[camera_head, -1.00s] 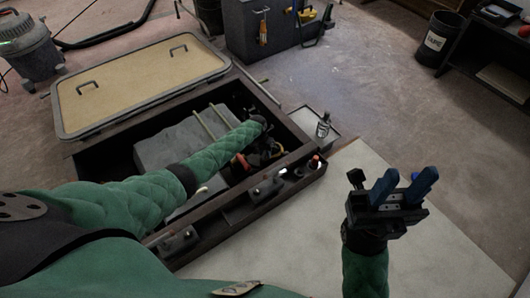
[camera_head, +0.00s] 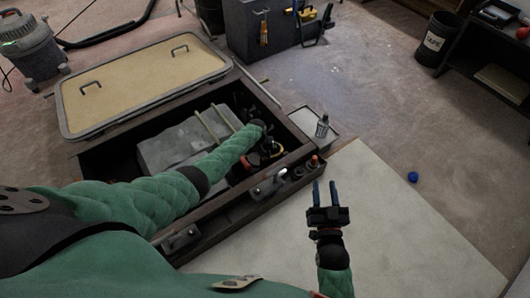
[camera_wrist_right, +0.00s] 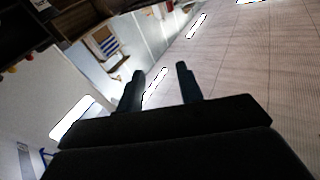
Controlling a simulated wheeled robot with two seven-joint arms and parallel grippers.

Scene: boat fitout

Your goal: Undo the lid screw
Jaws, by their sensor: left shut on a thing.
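My left gripper (camera_head: 270,149) reaches into the right end of the open dark box (camera_head: 228,212). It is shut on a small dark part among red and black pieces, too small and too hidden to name. I cannot make out the lid screw itself. A tan hatch lid (camera_head: 143,82) with two dark handles lies at the back of the box. My right gripper (camera_head: 325,183) is open and empty above the pale panel, its two blue fingers apart. Its fingers also show apart with nothing between them in the right wrist view (camera_wrist_right: 160,85).
A grey block (camera_head: 180,144) fills much of the box. Metal latches (camera_head: 270,184) sit on its front edge. A small bottle (camera_head: 322,126) stands on a tray by the right corner. The pale panel (camera_head: 400,235) is clear. A blue ball (camera_head: 413,177) lies on the floor.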

